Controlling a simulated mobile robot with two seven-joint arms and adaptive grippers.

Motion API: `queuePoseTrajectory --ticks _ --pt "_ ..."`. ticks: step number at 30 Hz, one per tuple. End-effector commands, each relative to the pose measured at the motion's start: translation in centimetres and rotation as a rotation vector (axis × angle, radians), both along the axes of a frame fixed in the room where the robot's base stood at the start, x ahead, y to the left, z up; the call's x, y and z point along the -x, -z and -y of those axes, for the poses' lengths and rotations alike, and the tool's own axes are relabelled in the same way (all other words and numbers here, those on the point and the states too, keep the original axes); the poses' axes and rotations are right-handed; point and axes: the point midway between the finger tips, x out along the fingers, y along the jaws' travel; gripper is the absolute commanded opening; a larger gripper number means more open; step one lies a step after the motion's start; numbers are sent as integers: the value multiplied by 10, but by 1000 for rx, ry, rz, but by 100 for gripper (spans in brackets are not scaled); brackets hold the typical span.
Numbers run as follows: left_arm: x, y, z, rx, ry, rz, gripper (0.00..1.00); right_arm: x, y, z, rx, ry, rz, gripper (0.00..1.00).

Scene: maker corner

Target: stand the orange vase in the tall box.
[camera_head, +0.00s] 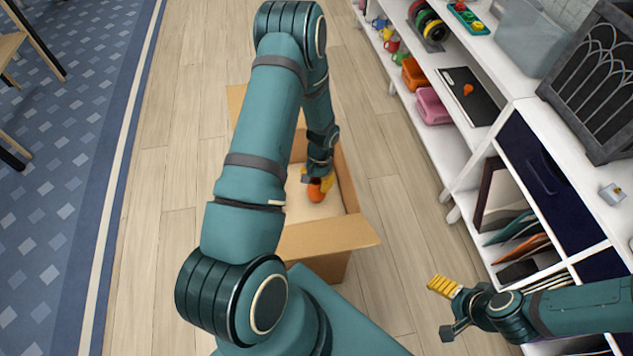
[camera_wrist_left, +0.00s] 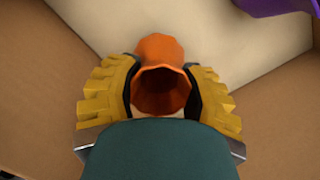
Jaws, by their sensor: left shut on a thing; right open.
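The orange vase (camera_head: 315,191) is inside the tall cardboard box (camera_head: 316,236), which stands open on the floor. My left gripper (camera_head: 318,180) reaches down into the box and is shut on the vase. In the left wrist view, both yellow finger pads of the left gripper (camera_wrist_left: 159,95) press on the sides of the vase (camera_wrist_left: 160,60), and its dark open mouth faces the camera. I cannot tell whether the vase's base touches the box floor. My right gripper (camera_head: 447,305) is empty and open at the lower right, outside the box.
White shelving (camera_head: 455,160) with pink and orange bins runs along the right. A dark arched panel (camera_head: 600,80) stands on its top. A purple thing (camera_wrist_left: 275,6) shows at the left wrist view's upper right. Wood floor (camera_head: 180,150) is clear left of the box, beside a blue rug (camera_head: 70,170).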

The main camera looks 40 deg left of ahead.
Motion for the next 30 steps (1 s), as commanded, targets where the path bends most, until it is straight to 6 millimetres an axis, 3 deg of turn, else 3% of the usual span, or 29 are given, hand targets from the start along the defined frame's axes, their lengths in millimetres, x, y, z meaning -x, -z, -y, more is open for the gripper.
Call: queuePoseTrajectory --ticks 9,10,12,13,25,30 --pt "0 3 0 0 0 1 1 -1 3 0 0 0 1 80" --pt "0 3 0 0 0 0 49 -1 4 0 0 1 2 80" --pt "0 2 0 0 0 0 74 -1 3 0 0 1 2 80" --pt "0 2 0 0 0 1 78 -1 3 0 0 1 2 80" --pt "0 -3 0 0 0 1 78 0 -2 0 0 0 0 80" --pt "-5 -29 0 0 0 4 78 1 -8 0 0 -1 -3 80"
